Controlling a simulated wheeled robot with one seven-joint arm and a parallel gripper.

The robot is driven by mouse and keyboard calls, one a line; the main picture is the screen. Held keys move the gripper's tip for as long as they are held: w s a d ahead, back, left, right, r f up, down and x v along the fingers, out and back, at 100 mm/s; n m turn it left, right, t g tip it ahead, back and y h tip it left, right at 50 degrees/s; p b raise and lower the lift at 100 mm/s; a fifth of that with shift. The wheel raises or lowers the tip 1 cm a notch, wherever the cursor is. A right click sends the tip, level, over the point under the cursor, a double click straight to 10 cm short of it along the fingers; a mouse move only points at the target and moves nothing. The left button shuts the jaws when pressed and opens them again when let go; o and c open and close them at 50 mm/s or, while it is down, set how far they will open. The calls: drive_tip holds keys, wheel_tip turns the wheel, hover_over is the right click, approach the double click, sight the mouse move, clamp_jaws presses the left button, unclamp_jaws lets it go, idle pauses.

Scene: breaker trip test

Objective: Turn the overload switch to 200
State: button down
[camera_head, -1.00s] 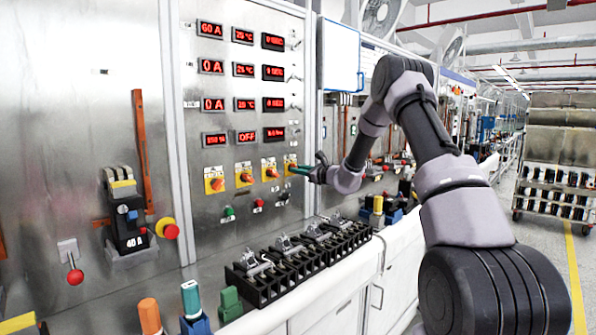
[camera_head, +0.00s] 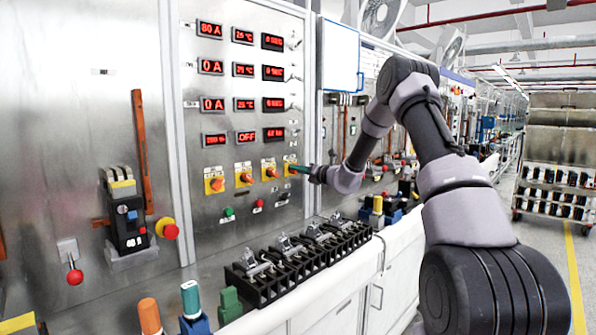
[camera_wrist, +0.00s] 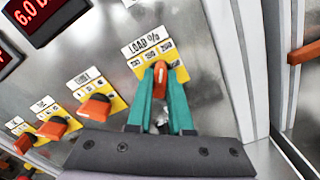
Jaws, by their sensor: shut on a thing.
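The overload switch is the rightmost of the orange rotary knobs, on a yellow plate (camera_head: 290,160). In the wrist view its plate (camera_wrist: 147,45) reads "LOAD %" with several numbered positions below the title. My gripper (camera_head: 297,169) reaches it from the right. In the wrist view my gripper's (camera_wrist: 161,82) two green fingers are shut on the orange knob (camera_wrist: 160,72), one on each side. The knob's tip lies below the numbers, but the exact one it points at is too blurred to tell. A red display (camera_head: 214,139) at the lower left of the display block seems to read 200 %.
More orange knobs (camera_head: 245,177) stand in a row to the left. Green and red buttons (camera_head: 228,211) sit below them. A black terminal block (camera_head: 295,265) lies on the ledge below. A raised metal frame edge (camera_wrist: 255,60) runs right of the switch.

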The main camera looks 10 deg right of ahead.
drive_tip(key=shift+f+m, duration=0.1)
drive_tip(key=shift+m, duration=1)
drive_tip(key=c, duration=0.8)
unclamp_jaws()
drive_tip(key=v, duration=1.1)
